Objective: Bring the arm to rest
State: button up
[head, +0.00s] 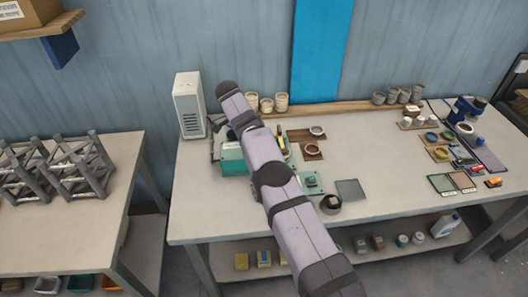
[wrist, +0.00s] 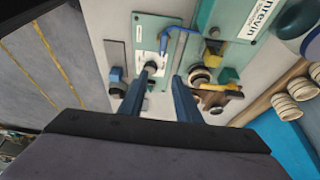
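My arm crosses the middle of the head view from the bottom edge up to the left, over the workbench. My gripper (wrist: 164,78) shows in the wrist view as two blue-grey fingers with a clear gap between them, open, with nothing held. Below the fingers in that view lies a teal unit with a pale panel (wrist: 155,35) and a dark round knob close to the left fingertip. I cannot tell whether they touch. In the head view a teal box (head: 233,160) stands beside the wrist, and my arm hides part of it. The fingertips are not clear there.
A white tower-shaped device (head: 188,105) stands left of my wrist on the workbench (head: 390,145). Cups (head: 281,102) stand behind my arm. A small dark round container (head: 331,204) is just right of it. Grey racks (head: 80,165) stand on the left table. The bench's right middle is fairly clear.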

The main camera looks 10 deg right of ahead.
jog(key=shift+r, duration=0.1)
jog(key=s+d+r+n+y, duration=0.1)
jog(key=s+d+r+n, duration=0.1)
jog(key=s+n, duration=0.4)
jog(key=s+d+r+n+y, duration=0.2)
jog(key=s+r+n, duration=0.1)
jog(key=s+n, duration=0.3)
jog(key=s+d+f+n, duration=0.1)
jog(key=s+f+n, duration=0.1)
jog(key=s, duration=1)
jog(key=s+f+n+y+b, duration=0.1)
jog(key=s+f+n, duration=0.2)
jog(key=s, duration=0.9)
jog(key=shift+d+n, duration=0.35)
jog(key=shift+n, duration=0.25)
